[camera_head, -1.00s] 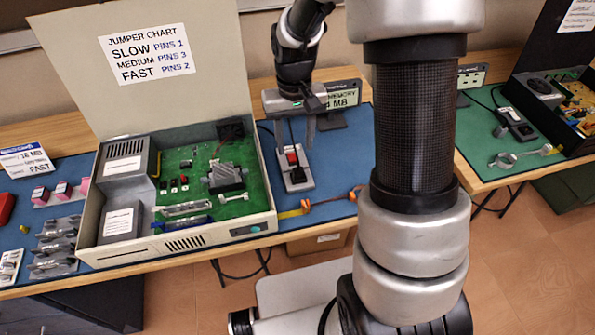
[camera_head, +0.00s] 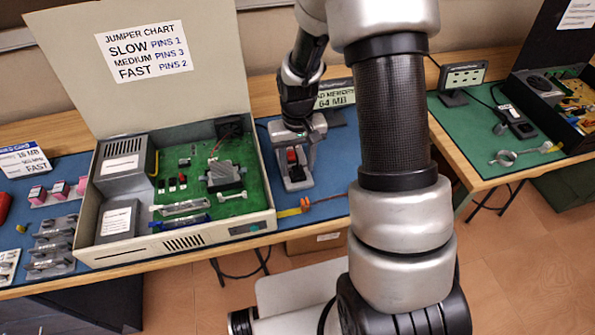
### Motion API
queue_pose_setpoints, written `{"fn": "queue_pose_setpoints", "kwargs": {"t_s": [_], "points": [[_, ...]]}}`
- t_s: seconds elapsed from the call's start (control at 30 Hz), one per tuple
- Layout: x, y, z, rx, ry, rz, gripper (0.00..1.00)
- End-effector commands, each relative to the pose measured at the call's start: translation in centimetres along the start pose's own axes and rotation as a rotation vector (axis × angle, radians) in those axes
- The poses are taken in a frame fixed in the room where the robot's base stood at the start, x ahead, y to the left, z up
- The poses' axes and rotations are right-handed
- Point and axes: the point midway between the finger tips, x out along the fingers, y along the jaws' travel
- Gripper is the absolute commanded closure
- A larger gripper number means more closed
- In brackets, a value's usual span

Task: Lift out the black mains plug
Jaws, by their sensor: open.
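The black mains plug (camera_head: 297,174) sits in a grey socket block (camera_head: 300,186) with a red switch (camera_head: 292,156), on the blue mat right of the open computer case. My gripper (camera_head: 297,161) is low over the block and points down. Its fingers are apart, one to each side of the red switch and plug area. I cannot tell whether they touch the plug. Part of the block's far end is hidden by my gripper.
The open computer case (camera_head: 180,243) stands close on the left. A small display reading 64 MB (camera_head: 334,97) stands behind my gripper. A similar socket (camera_head: 517,124) is on the green-matted table at right.

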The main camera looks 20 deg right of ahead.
Motion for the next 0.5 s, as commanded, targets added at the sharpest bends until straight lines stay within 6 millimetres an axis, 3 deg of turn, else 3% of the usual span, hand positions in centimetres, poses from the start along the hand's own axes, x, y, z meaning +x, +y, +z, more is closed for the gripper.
{"fn": "queue_pose_setpoints", "kwargs": {"t_s": [0.03,0.2,0.5], "points": [[-0.01,0.0,0.0,0.0,0.0,0.0,0.6],[-0.02,0.0,0.0,0.0,0.0,0.0,0.88],[-0.16,0.01,-0.02,0.0,0.0,0.0,0.9]]}}
